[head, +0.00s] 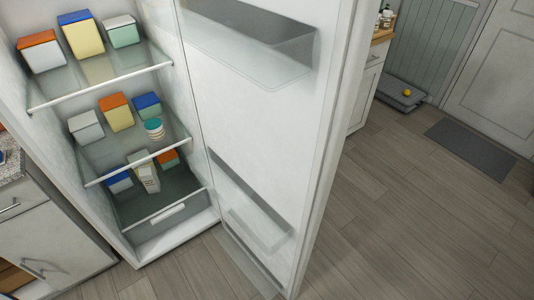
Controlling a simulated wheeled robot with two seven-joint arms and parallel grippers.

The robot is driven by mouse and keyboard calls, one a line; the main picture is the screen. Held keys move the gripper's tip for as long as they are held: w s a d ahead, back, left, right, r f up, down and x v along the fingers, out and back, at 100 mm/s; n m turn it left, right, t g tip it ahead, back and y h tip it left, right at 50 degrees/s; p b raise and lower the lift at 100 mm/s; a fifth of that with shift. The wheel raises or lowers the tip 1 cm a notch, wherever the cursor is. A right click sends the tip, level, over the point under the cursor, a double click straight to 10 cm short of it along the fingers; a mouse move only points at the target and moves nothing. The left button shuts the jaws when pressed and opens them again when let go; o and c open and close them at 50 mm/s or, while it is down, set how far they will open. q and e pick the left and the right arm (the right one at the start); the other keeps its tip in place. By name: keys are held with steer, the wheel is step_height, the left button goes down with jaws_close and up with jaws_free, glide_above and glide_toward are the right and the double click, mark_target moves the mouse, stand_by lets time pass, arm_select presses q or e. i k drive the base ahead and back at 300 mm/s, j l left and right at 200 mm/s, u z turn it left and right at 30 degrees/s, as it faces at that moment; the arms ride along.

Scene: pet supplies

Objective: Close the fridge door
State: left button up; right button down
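The fridge (168,241) stands open at the left of the head view, with its shelves facing me. Its white door (265,120) is swung wide open toward me, hinged on the right side of the fridge. The door's inner face shows a clear upper bin (250,45) and lower bins (252,215). Several boxes and tubs stand on the glass shelves, such as a yellow box with a blue lid (83,38). The door's handle and outer face are hidden. Neither of my grippers shows in the view.
A grey counter with drawers (45,235) stands left of the fridge. Behind the door are a wooden-topped cabinet (370,80), a grey tray with an orange ball (407,93) and a dark mat (470,148). The wood floor (420,220) at the right is clear.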

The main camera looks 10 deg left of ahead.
mark_target(275, 85)
steer(key=l+u, duration=0.1)
steer(key=u, duration=0.35)
steer(key=i+l+u, duration=0.1)
steer(key=u, duration=0.35)
steer(key=l+u, duration=0.15)
steer(key=u, duration=0.3)
steer(key=l+u, duration=0.25)
steer(key=l, duration=0.45)
steer(key=l+u, duration=0.25)
steer(key=l, duration=0.5)
steer(key=l+u, duration=0.3)
steer(key=l, duration=0.4)
steer(key=k+l, duration=0.2)
steer(key=k, duration=0.15)
steer(key=k+l, duration=0.2)
steer(key=k, duration=0.2)
